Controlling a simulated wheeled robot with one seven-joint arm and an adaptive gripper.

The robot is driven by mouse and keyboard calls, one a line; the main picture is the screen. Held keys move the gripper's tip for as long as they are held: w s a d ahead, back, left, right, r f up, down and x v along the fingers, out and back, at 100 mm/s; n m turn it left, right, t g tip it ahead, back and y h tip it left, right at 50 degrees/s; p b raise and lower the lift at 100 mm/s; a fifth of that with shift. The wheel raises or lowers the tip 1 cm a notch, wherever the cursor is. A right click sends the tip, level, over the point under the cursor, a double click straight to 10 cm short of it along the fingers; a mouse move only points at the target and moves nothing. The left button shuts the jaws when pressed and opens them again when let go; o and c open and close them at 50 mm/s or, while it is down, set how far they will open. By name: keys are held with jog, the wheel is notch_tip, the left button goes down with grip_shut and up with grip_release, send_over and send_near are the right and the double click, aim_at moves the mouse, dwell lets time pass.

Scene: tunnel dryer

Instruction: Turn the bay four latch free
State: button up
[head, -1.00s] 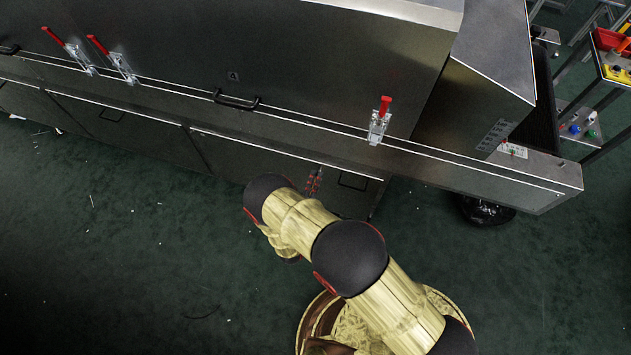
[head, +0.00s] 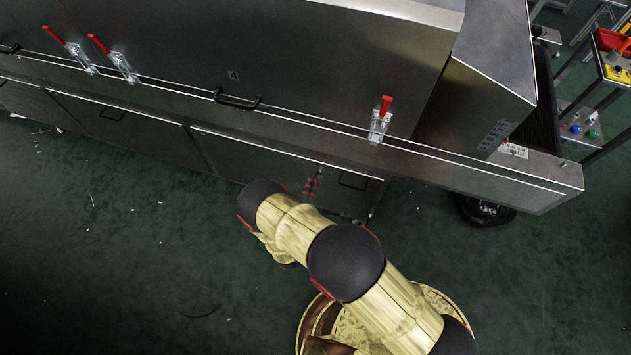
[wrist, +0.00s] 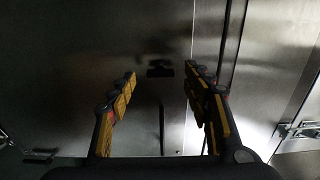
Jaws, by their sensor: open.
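The panel marked 4 (head: 233,76) is a steel door with a black bar handle (head: 237,101). A toggle latch with an upright red lever (head: 380,122) sits on the ledge near its right end. Two more latches with tilted red levers (head: 120,64) (head: 79,58) stand close together to its left. Which latch belongs to bay four is not clear from any label. My gripper (wrist: 160,74) is open and empty in the wrist view, facing steel panels. A metal latch-like fitting (wrist: 298,130) shows at the right edge there, outside the fingers.
The long steel ledge (head: 300,122) runs along the dryer front above lower cabinet doors (head: 255,160). A control box with a red switch (head: 513,149) is at the right end. A shelf with coloured items (head: 612,60) stands far right. The green floor in front is clear apart from scraps.

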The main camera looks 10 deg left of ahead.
jog(key=s, duration=1)
jog(key=shift+a, duration=0.4)
